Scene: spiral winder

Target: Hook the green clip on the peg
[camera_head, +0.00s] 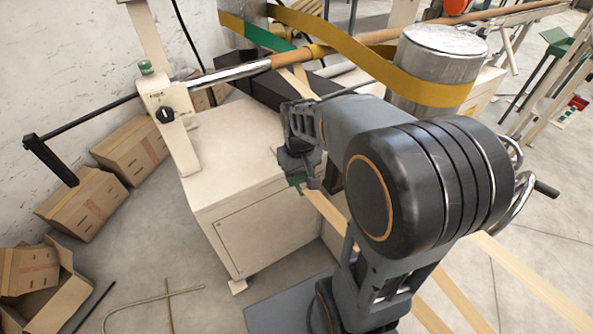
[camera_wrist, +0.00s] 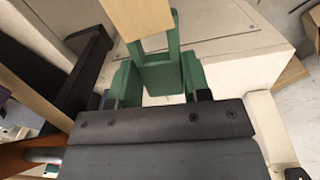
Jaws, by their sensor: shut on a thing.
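The green clip (camera_wrist: 163,76) sits between the jaws of my gripper (camera_wrist: 158,84) in the wrist view. My gripper is shut on it. A pale tan strip (camera_wrist: 138,16) runs up to the clip's far end. In the head view my gripper (camera_head: 304,172) is beside the cream cabinet, and a small bit of green clip (camera_head: 295,181) shows at its tip. The rest of the clip is hidden by my gripper. I cannot make out the peg in either view.
The cream machine cabinet (camera_head: 262,225) stands left of my gripper. A long spindle (camera_head: 240,72) crosses above it, with a yellow belt (camera_head: 345,45) and a metal drum (camera_head: 440,45) at the back. Cardboard boxes (camera_head: 85,205) lie on the floor at left. Pale strips (camera_head: 535,280) cross the right side.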

